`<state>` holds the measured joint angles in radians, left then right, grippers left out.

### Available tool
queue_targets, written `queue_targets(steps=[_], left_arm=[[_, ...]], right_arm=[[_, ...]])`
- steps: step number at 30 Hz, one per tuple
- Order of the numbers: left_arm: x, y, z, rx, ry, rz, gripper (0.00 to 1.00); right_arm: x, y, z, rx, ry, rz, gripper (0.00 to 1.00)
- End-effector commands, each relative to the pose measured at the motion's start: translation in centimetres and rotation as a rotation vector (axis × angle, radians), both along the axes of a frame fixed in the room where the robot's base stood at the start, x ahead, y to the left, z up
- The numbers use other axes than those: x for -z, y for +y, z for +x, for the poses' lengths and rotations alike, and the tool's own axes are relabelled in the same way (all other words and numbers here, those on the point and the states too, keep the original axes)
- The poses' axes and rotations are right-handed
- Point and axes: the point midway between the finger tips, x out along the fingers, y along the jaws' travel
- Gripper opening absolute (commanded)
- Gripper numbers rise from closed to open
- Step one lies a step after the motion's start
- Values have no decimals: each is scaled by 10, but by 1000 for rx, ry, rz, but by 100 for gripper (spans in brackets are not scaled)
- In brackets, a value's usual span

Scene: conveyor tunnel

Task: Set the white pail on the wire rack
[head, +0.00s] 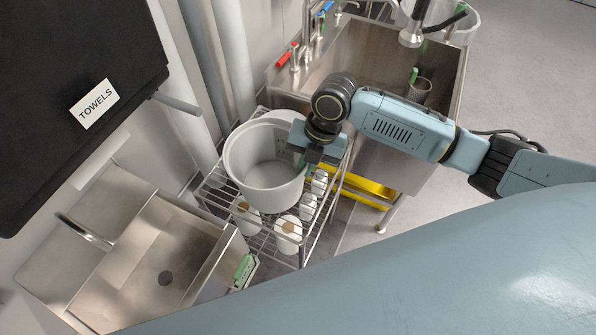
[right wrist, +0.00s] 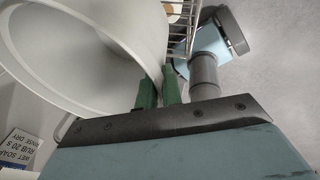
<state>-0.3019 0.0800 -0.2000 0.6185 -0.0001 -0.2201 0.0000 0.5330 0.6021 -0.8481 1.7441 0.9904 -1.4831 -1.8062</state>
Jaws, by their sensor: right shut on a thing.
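The white pail (head: 264,175) is upright and open at the top, over the upper shelf of the wire rack (head: 292,258) in the head view. Its base overlaps the shelf wires; I cannot tell for sure whether it rests on them. My right gripper (head: 304,160) is at the pail's right rim, its green fingers shut on the wall. In the right wrist view the pail (right wrist: 95,50) fills the upper left, its rim between the green fingers (right wrist: 159,88). My left gripper is not in view.
Several white rolls (head: 288,232) sit lower in the rack. A small steel hand sink (head: 150,262) stands at the left, a large steel sink (head: 440,75) at the back right. A black towel box (head: 70,90) juts from the upper left. Yellow trays (head: 365,187) lie right of the rack.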

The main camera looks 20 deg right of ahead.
Motion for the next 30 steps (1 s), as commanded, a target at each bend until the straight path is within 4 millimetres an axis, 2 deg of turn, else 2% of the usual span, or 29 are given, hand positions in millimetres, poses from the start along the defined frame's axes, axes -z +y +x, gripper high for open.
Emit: queue_targets(steps=[1,8,13,21,22,26,30], left_arm=[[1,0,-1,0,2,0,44],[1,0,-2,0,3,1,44],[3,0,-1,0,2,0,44],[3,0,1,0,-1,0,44],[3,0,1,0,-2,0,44],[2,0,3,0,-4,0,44],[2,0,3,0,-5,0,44]], right_arm=[[8,0,0,2,1,1,0],[26,1,0,3,-2,2,0],[50,0,0,3,-1,0,0],[54,0,1,1,-3,0,0],[54,0,0,1,-1,-1,11],[54,0,0,1,-1,-1,28],[54,0,0,2,-2,-2,29]])
